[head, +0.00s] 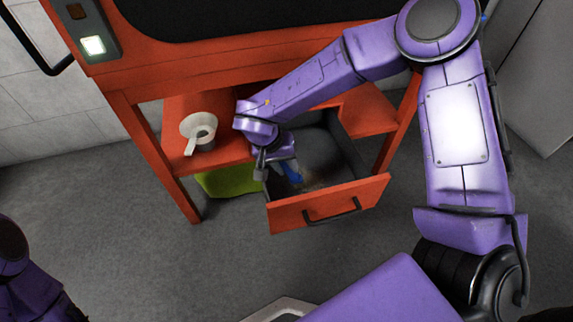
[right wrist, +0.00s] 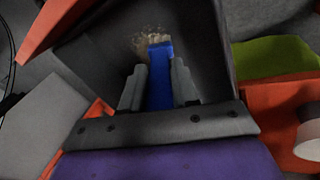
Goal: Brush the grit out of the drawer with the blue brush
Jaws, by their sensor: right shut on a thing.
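The open drawer (head: 290,215) has an orange front with a dark bar handle and a dark grey inside. My right gripper (head: 277,173) is inside the drawer, near its left side, shut on the blue brush (head: 293,171). In the right wrist view the brush (right wrist: 160,75) points away between the two grey fingers; its bristles are hard to make out. A patch of tan grit (head: 313,182) lies on the drawer floor beside the brush. In the right wrist view the grit (right wrist: 143,42) shows at the brush's far end. My left gripper is not in view.
A white cup or scoop with a handle (head: 198,126) stands on the orange shelf (head: 225,153) left of the drawer. A green bin or tray (head: 222,182) is below that shelf. Orange posts flank the drawer, and grey floor in front is clear.

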